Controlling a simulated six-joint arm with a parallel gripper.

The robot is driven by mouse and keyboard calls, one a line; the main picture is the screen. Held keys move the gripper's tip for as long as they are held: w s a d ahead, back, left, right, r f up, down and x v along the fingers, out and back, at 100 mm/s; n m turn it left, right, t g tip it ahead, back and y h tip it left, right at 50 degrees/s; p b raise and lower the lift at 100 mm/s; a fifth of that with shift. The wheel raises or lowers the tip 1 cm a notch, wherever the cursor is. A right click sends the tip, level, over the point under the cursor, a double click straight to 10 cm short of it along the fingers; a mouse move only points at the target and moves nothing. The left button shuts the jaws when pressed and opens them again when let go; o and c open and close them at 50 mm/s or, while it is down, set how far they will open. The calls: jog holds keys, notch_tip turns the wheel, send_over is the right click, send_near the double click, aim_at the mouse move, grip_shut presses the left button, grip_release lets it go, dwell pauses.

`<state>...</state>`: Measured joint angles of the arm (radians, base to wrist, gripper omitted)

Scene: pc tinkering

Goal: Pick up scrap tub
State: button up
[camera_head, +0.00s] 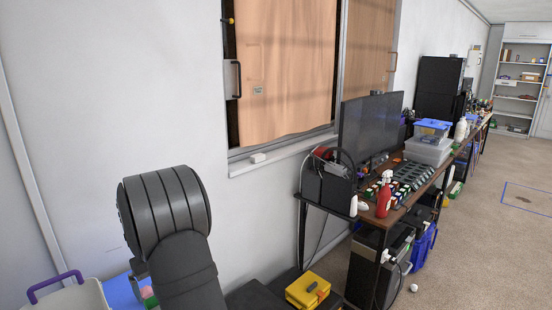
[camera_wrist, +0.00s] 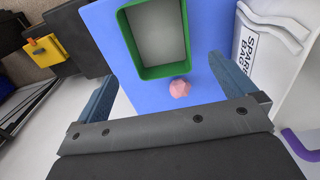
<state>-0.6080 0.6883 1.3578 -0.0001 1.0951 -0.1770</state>
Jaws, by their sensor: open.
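A tub with a green rim and pale grey inside, which I take to be the scrap tub (camera_wrist: 187,50), sits on a blue surface (camera_wrist: 98,22) in the wrist view. It looks empty. A small pink faceted lump (camera_wrist: 180,88) lies just outside its near edge. My gripper (camera_wrist: 162,72) is open, with one finger on each side of the tub's near end and nothing held. In the head view my arm hides most of the blue surface (camera_head: 120,292); only a sliver of green (camera_head: 151,302) shows beside the arm.
A white bin marked "SPARE BAG" (camera_wrist: 272,45) with a purple handle (camera_wrist: 300,146) stands close to the right finger. A yellow box (camera_head: 307,290) sits on a dark surface to the right. A cluttered desk (camera_head: 405,212) with a monitor stands farther right, along the wall.

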jog(key=c, duration=1.5)
jog(key=shift+c, duration=0.2)
jog(key=s+d+r+n+t+h, duration=0.1)
jog(key=s+d+r+n, duration=0.15)
jog(key=n, duration=0.65)
jog(key=s+d+r+n, duration=0.15)
jog(key=s+n, duration=0.25)
jog(key=n, duration=0.4)
jog(key=shift+n, duration=0.3)
jog(key=shift+w+d+f, duration=0.15)
jog(key=shift+w+f, duration=0.2)
jog(key=shift+f, duration=2.4)
jog(key=shift+w+d+f, duration=0.1)
jog(key=shift+w+f, duration=0.25)
jog(key=shift+f, duration=2.45)
jog(key=shift+w+d+f, duration=0.15)
jog(key=shift+w+f, duration=0.2)
jog(key=shift+f, duration=2.4)
jog(key=shift+f, duration=0.25)
